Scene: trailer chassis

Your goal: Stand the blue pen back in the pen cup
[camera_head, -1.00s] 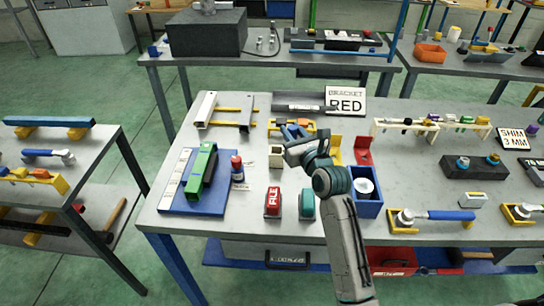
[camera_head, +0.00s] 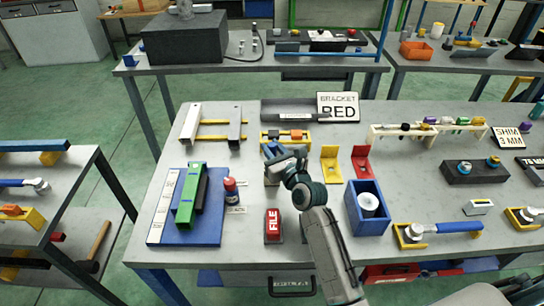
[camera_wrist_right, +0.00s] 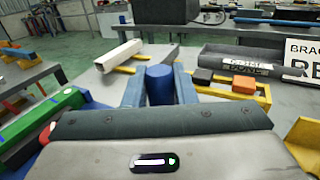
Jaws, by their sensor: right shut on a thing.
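My right gripper (camera_head: 271,150) is over the middle of the table. In the right wrist view its two blue fingers (camera_wrist_right: 160,90) are shut on the blue pen (camera_wrist_right: 160,82), which shows as a short, thick blue cylinder between them. The pen's lower part is hidden by the gripper body. In the head view the pen cannot be told apart from the blue fingers. The small beige pen cup (camera_head: 268,181) is mostly hidden behind my right wrist; whether the pen is over or inside it cannot be told. My left gripper is not in view.
A red FILE block (camera_head: 273,225) stands in front of the cup. A yellow tray (camera_head: 286,138) is behind, and an open blue box (camera_head: 366,208) is right.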

